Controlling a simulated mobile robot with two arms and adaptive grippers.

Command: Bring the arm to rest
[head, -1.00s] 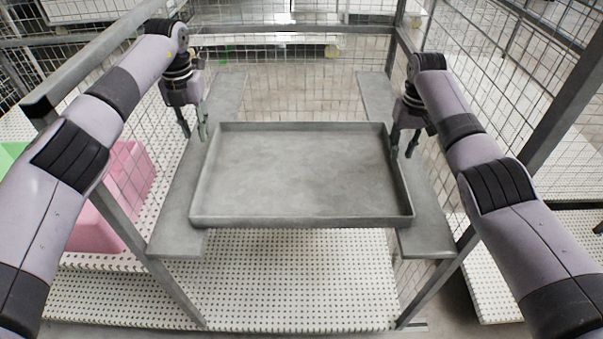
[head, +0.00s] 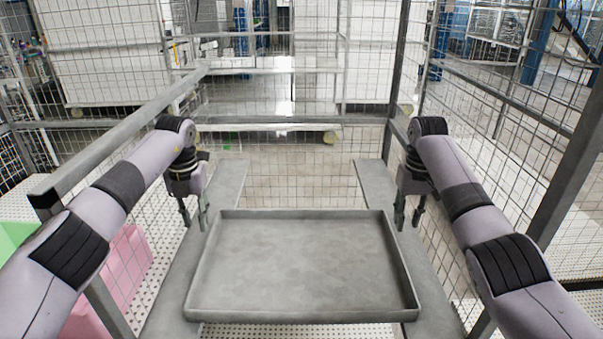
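A grey, empty, shallow metal tray (head: 300,316) lies across two grey side ledges in the middle of the head view. My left gripper (head: 193,222) hangs fingers down beside the tray's far left corner, its two fingers apart with nothing between them. My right gripper (head: 408,222) hangs beside the far right corner, also with its fingers apart and empty. Both look clear of the tray, though the exact gap at the right rim is hard to judge.
The left ledge (head: 226,185) and right ledge (head: 376,185) run back inside a wire-mesh cage with a grey frame rail (head: 120,135). A pink bin (head: 125,265) and a green bin (head: 14,236) stand at the left. A wheeled metal cart (head: 270,90) stands behind the mesh.

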